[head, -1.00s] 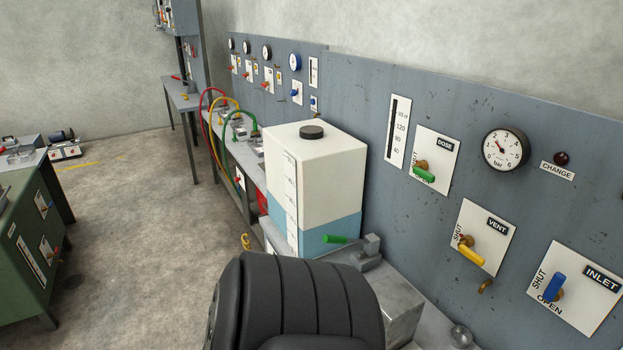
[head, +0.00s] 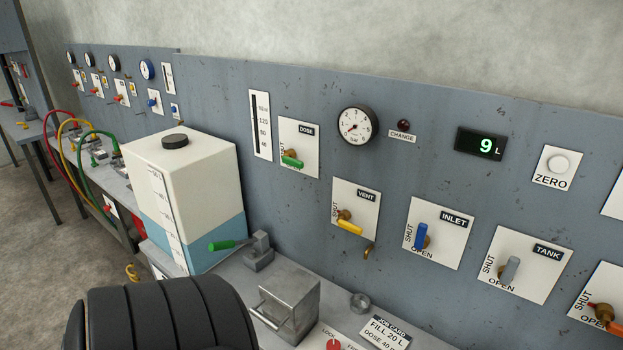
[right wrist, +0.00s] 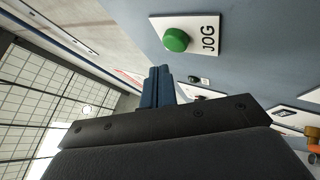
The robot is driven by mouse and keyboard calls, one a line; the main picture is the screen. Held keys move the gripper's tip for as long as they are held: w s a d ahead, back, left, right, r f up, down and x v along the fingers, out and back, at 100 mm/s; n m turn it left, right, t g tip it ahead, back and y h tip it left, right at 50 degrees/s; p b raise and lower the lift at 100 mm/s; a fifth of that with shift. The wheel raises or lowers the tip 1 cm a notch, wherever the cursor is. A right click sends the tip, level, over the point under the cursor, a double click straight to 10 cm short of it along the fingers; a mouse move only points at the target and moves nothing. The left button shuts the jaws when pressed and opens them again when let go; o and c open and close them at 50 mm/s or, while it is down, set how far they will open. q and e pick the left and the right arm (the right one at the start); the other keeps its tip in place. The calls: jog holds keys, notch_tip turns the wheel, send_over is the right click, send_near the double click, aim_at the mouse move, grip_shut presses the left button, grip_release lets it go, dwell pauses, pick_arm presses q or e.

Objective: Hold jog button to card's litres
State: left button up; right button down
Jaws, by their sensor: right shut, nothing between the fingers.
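The green jog button (right wrist: 176,40) sits on a white plate marked JOG on the grey panel, in the right wrist view. My right gripper (right wrist: 161,72) has its blue fingers shut and empty. Its tips appear just below the button in that view; I see no contact, and the gap is hard to judge. The job card (head: 384,331) on the bench reads FILL 20 L, with a DOSE line partly cut off. The litre display (head: 480,144) on the panel reads 9 L. My left gripper is in neither current view.
The panel carries DOSE (head: 299,147), VENT (head: 356,208), INLET (head: 438,233) and TANK (head: 527,265) valve plates, a round gauge (head: 357,125) and a ZERO button (head: 558,163). A white tank (head: 180,185) with blue liquid and a metal block (head: 288,300) stand on the bench.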

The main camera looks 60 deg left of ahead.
jog(key=s, duration=0.1)
jog(key=s+d+b, duration=0.1)
jog(key=s, duration=0.1)
jog(key=shift+s+d, duration=0.15)
jog(key=shift+s, duration=0.15)
dwell(0.6)
